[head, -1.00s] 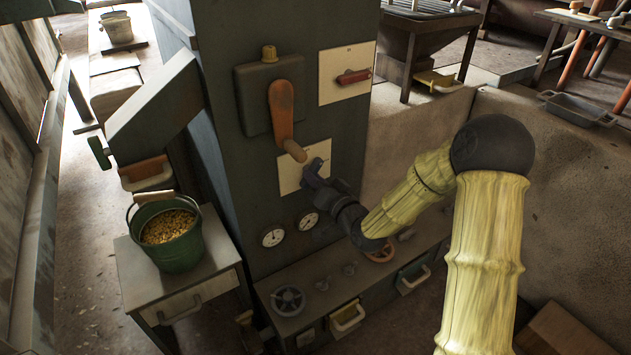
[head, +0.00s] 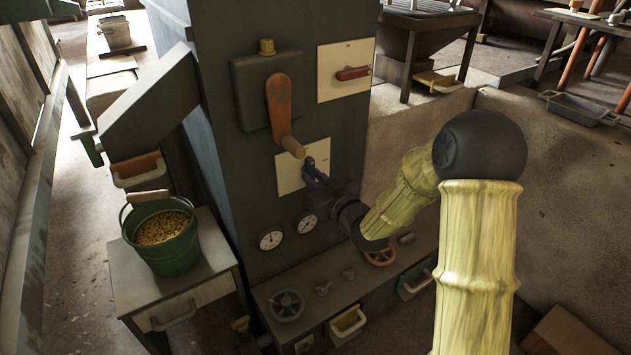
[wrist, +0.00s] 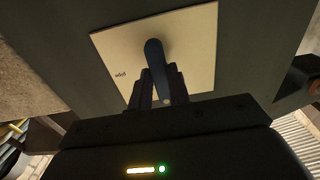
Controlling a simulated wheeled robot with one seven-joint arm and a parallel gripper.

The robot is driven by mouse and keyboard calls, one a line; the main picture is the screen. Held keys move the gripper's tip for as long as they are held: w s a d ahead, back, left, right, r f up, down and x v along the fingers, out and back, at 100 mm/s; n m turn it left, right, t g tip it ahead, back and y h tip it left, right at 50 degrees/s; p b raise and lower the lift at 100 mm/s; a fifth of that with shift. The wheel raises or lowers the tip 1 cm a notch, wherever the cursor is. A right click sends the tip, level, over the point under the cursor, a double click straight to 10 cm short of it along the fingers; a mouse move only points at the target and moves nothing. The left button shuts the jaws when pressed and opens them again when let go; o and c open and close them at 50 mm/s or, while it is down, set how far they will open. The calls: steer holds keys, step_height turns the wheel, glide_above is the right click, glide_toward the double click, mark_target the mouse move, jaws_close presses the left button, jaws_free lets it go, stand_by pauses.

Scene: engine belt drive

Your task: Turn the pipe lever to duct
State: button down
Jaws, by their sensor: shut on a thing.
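The dark blue lever (head: 311,167) is on a cream plate (head: 288,180) low on the front of the grey cabinet. My gripper (head: 322,181) is at this plate, its fingers closed around the lever's free end. In the wrist view the lever (wrist: 154,54) runs from the middle of the plate (wrist: 205,45) down between my gripper's fingers (wrist: 162,92). A small dark word, seemingly upside down, is printed on the plate left of the lever. The fingers hide part of the lever's end.
An orange lever (head: 280,105) on a dark box sticks out just above the plate. A red lever (head: 352,73) is on another cream plate at upper right. Two round gauges (head: 271,239) and a ledge with knobs (head: 287,305) are below. A green bucket (head: 165,245) stands left.

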steer(key=shift+d, duration=0.1)
steer(key=c, duration=1.3)
jaws_free()
steer(key=b+v, duration=0.4)
steer(key=v, duration=0.8)
steer(key=shift+w+f+b, duration=0.1)
steer(key=shift+f+b, duration=0.1)
steer(key=shift+b, duration=0.1)
steer(key=b, duration=0.4)
steer(key=shift+s+d, duration=0.35)
steer(key=shift+r+b+v, duration=0.2)
steer(key=shift+b+v, duration=1.75)
steer(key=shift+v, duration=0.3)
